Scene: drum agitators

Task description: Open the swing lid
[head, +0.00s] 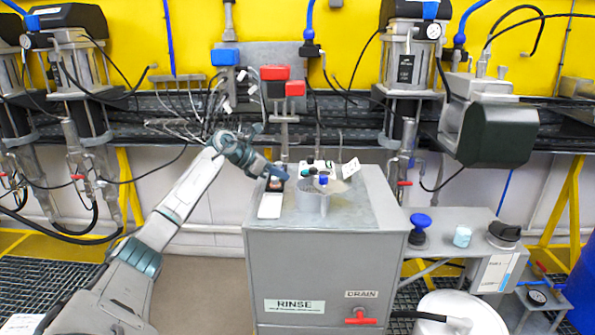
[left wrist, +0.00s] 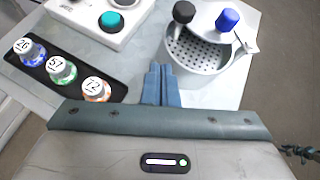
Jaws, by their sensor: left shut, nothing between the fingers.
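A round grey metal vessel (head: 312,203) stands on top of the grey rinse cabinet. In the left wrist view the vessel (left wrist: 190,75) shows a surface full of small holes. A blue knob (left wrist: 228,19) sits on a grey piece at its right rim, and a black knob (left wrist: 184,12) stands at its back. I cannot tell clearly which part is the swing lid, or how far it is open. My left gripper (head: 276,178) is above the cabinet top, left of the vessel. In the left wrist view its fingers (left wrist: 160,84) are together and empty, apart from the knobs. My right gripper is not in view.
Three labelled vials (left wrist: 62,68) stand in a dark holder left of my fingers. A white device with a teal button (left wrist: 111,20) is behind them. The cabinet (head: 310,270) has a red drain handle (head: 360,317). A side shelf carries a blue-topped knob (head: 420,222).

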